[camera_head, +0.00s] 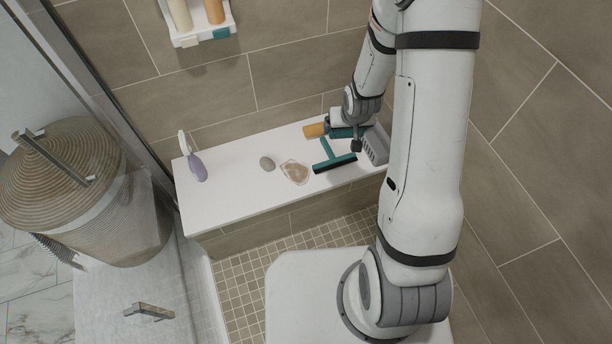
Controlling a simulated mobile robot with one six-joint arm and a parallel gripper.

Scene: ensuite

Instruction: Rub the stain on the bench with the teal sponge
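A brownish stain (296,172) with an irregular pale outline lies on the white bench (230,205), near the middle of its top. A teal piece (343,132) shows on the bench beside my gripper, partly hidden by it; it may be the sponge, but I cannot tell for sure. My gripper (357,146) points down over the right part of the bench, right of the stain. Its fingers are small and dark here, and I cannot tell whether they are open or hold anything.
A teal squeegee (335,160) lies between the stain and my gripper. An orange-ended item (314,130), a grey ridged holder (376,146), a grey stone (267,163) and a lilac brush (197,168) are also on the bench. A wall caddy (190,40) holds bottles. The bench's front left is clear.

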